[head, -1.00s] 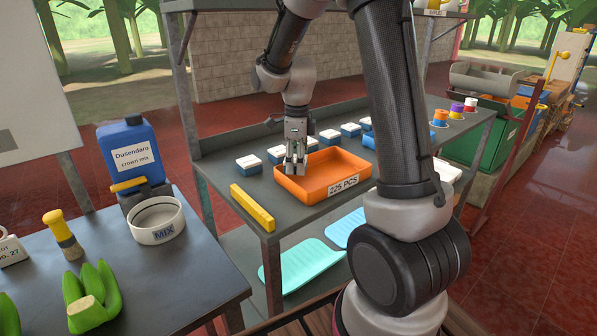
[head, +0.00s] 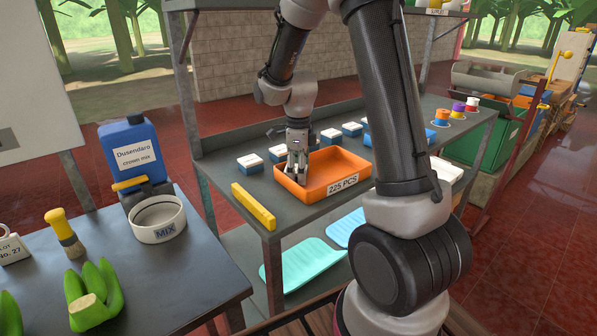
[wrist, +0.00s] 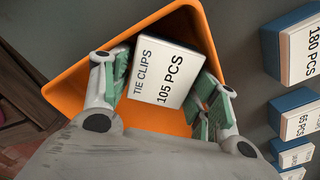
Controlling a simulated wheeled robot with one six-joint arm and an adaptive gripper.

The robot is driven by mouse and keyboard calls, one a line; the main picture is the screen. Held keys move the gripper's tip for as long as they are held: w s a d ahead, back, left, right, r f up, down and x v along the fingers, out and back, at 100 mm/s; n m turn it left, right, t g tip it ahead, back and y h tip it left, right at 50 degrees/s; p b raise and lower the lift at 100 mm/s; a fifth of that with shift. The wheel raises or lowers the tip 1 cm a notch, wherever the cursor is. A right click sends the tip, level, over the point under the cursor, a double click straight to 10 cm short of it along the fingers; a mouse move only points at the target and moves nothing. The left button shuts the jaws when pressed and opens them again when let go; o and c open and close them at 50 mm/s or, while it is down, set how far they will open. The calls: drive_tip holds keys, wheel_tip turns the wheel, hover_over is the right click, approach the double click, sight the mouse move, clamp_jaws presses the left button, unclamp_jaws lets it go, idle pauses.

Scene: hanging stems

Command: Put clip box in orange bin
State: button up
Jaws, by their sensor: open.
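The clip box (wrist: 160,72), white-topped and marked "TIE CLIPS 105 PCS", shows in the wrist view between my fingers, within the outline of the orange bin. Whether it rests on the bin floor I cannot tell. The orange bin (head: 345,168) stands on the grey shelf in the head view, with a "225 PCS" label on its front; its wall also shows in the wrist view (wrist: 75,84). My gripper (head: 297,178) points down at the bin's left end, its fingers (wrist: 162,92) open on either side of the box. In the head view the box is not distinguishable.
Several blue boxes with white tops, such as one left of the bin (head: 250,162), stand around and behind it. A yellow bar (head: 253,206) lies at the shelf's front left edge. Colored spools (head: 457,110) stand at the right. A nearer table holds a white MIX bowl (head: 158,221).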

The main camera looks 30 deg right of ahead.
sight(298, 168)
wheel_tip(298, 168, up, 12)
drive_tip(key=s+r+n+t, duration=0.2)
drive_tip(key=s+r+n, duration=0.1)
drive_tip(key=s+n, duration=0.9)
drive_tip(key=s+r+n+t, duration=0.2)
drive_tip(key=s+r+n, duration=0.1)
drive_tip(key=s+n, duration=0.9)
drive_tip(key=shift+s+d+n, duration=0.3)
drive_tip(key=shift+n, duration=0.3)
drive_tip(key=shift+r, duration=0.15)
